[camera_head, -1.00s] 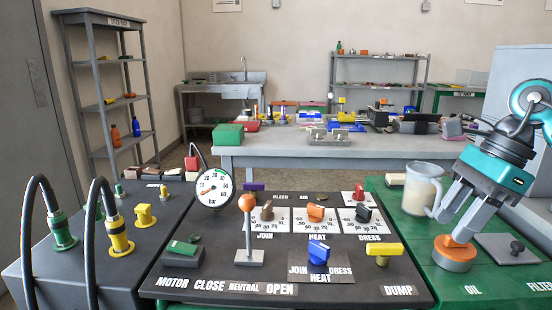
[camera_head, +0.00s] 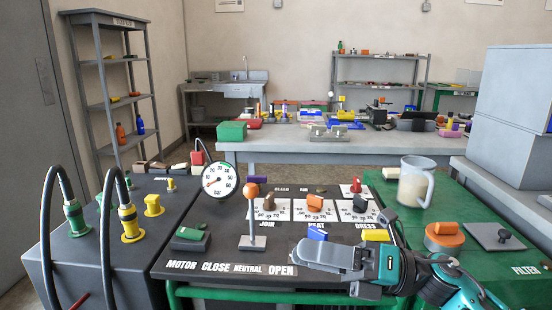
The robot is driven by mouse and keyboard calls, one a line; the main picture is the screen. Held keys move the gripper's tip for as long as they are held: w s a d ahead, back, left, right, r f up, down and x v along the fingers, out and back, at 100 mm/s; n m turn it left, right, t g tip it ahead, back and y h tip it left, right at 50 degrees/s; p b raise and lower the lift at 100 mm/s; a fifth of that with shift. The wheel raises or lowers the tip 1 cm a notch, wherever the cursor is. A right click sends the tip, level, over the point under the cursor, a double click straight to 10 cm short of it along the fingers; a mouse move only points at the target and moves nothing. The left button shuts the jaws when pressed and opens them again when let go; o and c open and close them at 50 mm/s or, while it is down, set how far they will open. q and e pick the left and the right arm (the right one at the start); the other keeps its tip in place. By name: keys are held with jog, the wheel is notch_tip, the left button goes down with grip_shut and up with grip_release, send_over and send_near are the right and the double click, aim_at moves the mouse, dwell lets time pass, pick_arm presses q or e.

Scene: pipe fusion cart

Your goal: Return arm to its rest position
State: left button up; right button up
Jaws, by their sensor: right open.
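My right arm comes in from the lower right with its teal wrist (camera_head: 395,272). My right gripper (camera_head: 322,268) is open and empty, its grey fingers pointing left over the front edge of the black control panel (camera_head: 215,252). It covers part of the panel's lower right, including the lower part of the blue selector knob (camera_head: 317,234) and the labels there. The orange cap (camera_head: 444,235) sits on the green top at the right, apart from the gripper. My left gripper is not in view.
A lever with an orange ball (camera_head: 252,191) stands left of the gripper. A yellow handle (camera_head: 376,235) is close behind it. Black hoses (camera_head: 107,235) rise at the left. A pressure gauge (camera_head: 219,183) stands behind the panel.

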jog(key=d+f+m+t+h, duration=0.2)
jog(key=f+m+t+h, duration=0.25)
jog(key=m, duration=0.55)
jog(key=w+d+f+m+t+h, duration=0.1)
jog(key=d+f+m+t+h, duration=0.2)
jog(key=m+t, duration=0.45)
jog(key=d+f+m+t+h, duration=0.1)
jog(key=f+m+t+h, duration=0.4)
jog(key=m, duration=0.6)
jog(key=s+d+f+m+g+h, duration=0.2)
jog(key=s+f+m+g, duration=0.3)
jog(key=f, duration=0.4)
jog(key=s+d+f+m+g+h, duration=0.1)
jog(key=s+f+m+g+h, duration=0.25)
jog(key=s+f+m, duration=0.45)
pick_arm(q)
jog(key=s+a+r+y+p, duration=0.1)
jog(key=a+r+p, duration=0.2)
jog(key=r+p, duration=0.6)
jog(key=p, duration=0.4)
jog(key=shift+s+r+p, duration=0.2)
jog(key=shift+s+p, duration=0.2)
pick_arm(e)
jog(key=d+r+n, duration=0.1)
jog(key=d+r, duration=0.2)
jog(key=r, duration=0.6)
jog(key=shift+s, duration=0.4)
jog(key=shift+f, duration=0.1)
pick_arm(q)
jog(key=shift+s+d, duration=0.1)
